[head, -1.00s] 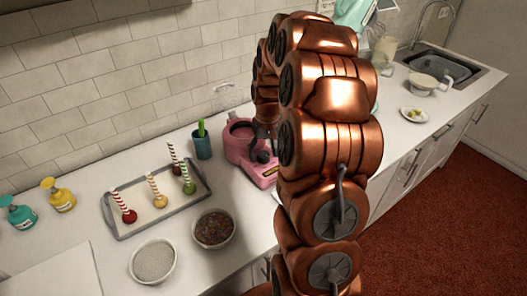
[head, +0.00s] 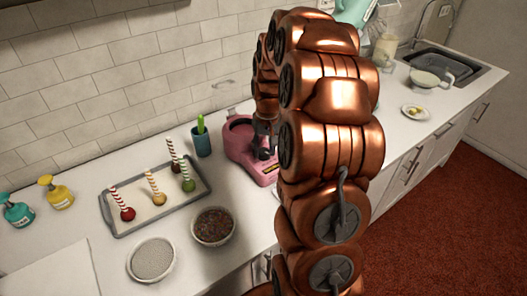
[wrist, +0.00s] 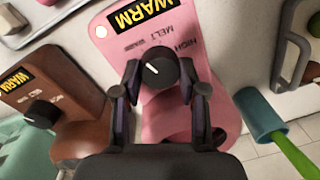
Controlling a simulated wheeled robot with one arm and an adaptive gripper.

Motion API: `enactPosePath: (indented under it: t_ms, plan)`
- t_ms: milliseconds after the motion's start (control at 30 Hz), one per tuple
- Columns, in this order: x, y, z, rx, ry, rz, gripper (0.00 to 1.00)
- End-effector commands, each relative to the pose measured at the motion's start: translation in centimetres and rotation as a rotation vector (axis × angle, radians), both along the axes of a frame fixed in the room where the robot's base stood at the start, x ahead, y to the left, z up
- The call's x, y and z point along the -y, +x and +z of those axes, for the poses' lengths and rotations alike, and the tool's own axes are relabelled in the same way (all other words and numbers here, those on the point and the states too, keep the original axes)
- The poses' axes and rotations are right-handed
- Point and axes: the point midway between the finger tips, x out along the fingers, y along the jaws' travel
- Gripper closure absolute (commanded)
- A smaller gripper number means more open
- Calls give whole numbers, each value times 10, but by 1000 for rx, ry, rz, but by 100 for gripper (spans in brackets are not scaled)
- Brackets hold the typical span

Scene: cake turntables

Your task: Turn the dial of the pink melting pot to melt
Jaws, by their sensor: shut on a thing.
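The pink melting pot (head: 238,146) stands on the counter beside my arm in the head view, its front partly hidden by my gripper. In the wrist view its pink front panel (wrist: 205,70) carries a WARM plate and small HIGH, MELT and WARM labels. Its black dial (wrist: 160,68) has a white pointer mark, angled toward the upper left of that view. My gripper (wrist: 160,80) has one finger on each side of the dial and is shut on it. In the head view my gripper (head: 265,140) is at the pot's front.
A brown melting pot (wrist: 70,90) with its own dial stands close beside the pink one in the wrist view. A teal cup (head: 201,143) with a green tool is near the pot. A tray (head: 120,229) of cake pops and two bowls (head: 214,226) (head: 152,259) are left.

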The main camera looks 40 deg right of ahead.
Motion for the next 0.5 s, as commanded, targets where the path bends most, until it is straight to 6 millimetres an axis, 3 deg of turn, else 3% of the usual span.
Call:
enactPosePath:
  t_ms: [500]
  plan:
    - [0,-1,-4,2,-1,-427,93]
